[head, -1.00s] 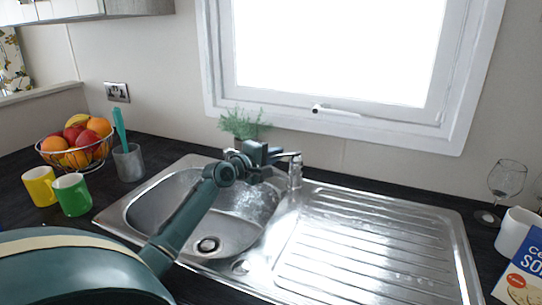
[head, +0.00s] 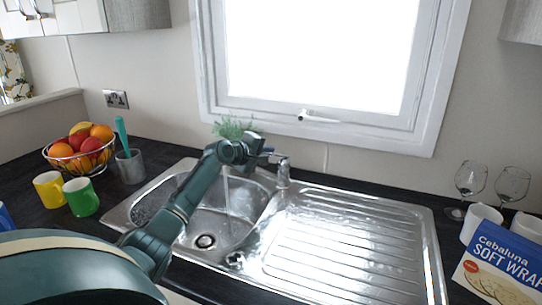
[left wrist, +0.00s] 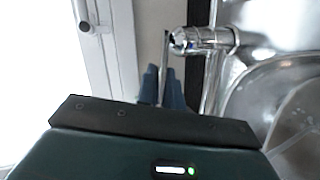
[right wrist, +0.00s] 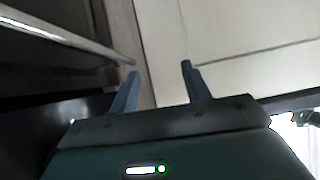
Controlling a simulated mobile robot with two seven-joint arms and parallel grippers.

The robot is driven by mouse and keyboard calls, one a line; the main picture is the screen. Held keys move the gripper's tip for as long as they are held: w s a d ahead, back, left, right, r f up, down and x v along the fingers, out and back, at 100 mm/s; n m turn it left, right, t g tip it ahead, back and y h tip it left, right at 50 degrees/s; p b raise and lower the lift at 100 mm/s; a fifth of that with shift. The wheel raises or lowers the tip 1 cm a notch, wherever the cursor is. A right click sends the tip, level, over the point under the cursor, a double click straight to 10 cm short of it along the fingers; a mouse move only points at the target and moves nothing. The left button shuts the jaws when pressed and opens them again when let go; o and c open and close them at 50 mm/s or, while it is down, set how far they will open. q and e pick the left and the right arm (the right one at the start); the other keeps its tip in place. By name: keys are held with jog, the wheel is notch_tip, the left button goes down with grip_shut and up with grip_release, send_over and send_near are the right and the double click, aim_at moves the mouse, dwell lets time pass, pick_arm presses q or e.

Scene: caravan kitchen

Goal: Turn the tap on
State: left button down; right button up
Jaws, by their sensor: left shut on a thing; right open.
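The chrome tap (head: 283,175) stands upright at the back of the steel sink (head: 255,245). A thin stream of water (head: 227,195) falls into the bowl. My left gripper (head: 264,154) is at the top of the tap, and its arm hides part of the spout. In the left wrist view the tap (left wrist: 205,38) lies just beyond my fingers (left wrist: 163,82), which are shut on its thin lever (left wrist: 164,60). My right gripper (right wrist: 158,68) is open and empty, away from the tap.
Left of the sink are a fruit basket (head: 80,152), a yellow mug (head: 50,189), a green mug (head: 81,197) and a grey utensil pot (head: 130,166). At right are wine glasses (head: 470,180) and a wraps box (head: 500,268). A window (head: 316,135) is behind the sink.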

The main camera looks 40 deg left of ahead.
pick_arm(q)
jog(key=shift+r, duration=0.15)
jog(key=c, duration=1.5)
grip_release()
jog(key=b+v, duration=0.1)
jog(key=v, duration=1.2)
jog(key=shift+s, duration=0.1)
